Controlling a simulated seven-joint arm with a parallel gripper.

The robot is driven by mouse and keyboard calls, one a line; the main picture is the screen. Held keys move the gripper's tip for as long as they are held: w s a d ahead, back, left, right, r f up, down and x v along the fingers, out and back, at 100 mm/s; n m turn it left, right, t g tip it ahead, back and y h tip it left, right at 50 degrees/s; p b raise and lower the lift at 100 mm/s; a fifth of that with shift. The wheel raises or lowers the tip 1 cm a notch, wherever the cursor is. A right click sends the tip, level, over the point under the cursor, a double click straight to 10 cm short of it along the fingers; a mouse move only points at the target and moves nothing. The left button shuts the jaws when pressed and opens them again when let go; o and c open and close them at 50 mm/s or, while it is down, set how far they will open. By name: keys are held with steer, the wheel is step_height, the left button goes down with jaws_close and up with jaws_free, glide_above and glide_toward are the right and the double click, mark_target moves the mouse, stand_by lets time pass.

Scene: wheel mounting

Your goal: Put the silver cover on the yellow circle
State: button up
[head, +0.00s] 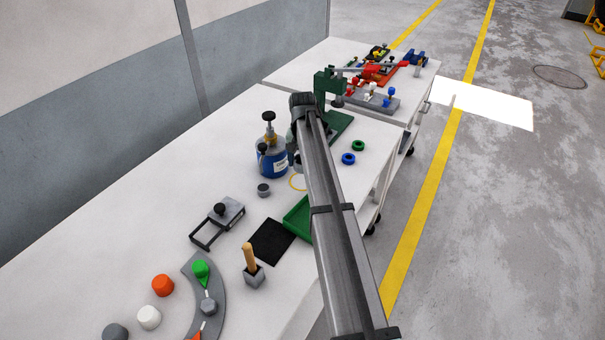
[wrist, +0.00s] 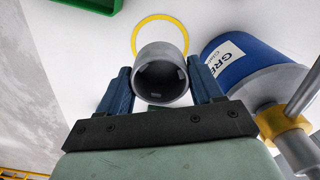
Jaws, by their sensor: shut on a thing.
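The silver cover (wrist: 162,74) is a short grey hollow cylinder with its open end facing the wrist camera. My gripper (wrist: 163,88) is shut on it, one blue finger on each side. The yellow circle (wrist: 182,35) is a thin ring on the white table, seen just beyond the cover in the wrist view. The cover overlaps the ring's near part in that view; I cannot tell the height between them. In the head view the yellow circle (head: 293,184) is partly hidden by my arm, and I cannot make out the cover clearly.
A blue canister (wrist: 237,52) stands close on the right of the gripper in the wrist view; it also shows in the head view (head: 273,163). A green tray (head: 299,217), a dark grey knob (head: 263,190) and a black mat (head: 270,241) lie nearby.

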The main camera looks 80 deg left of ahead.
mark_target(303, 181)
steer(key=shift+f, duration=2.8)
steer(key=shift+f, duration=0.15)
steer(key=o, duration=1.2)
step_height(303, 181, up, 12)
steer(key=shift+r, duration=0.15)
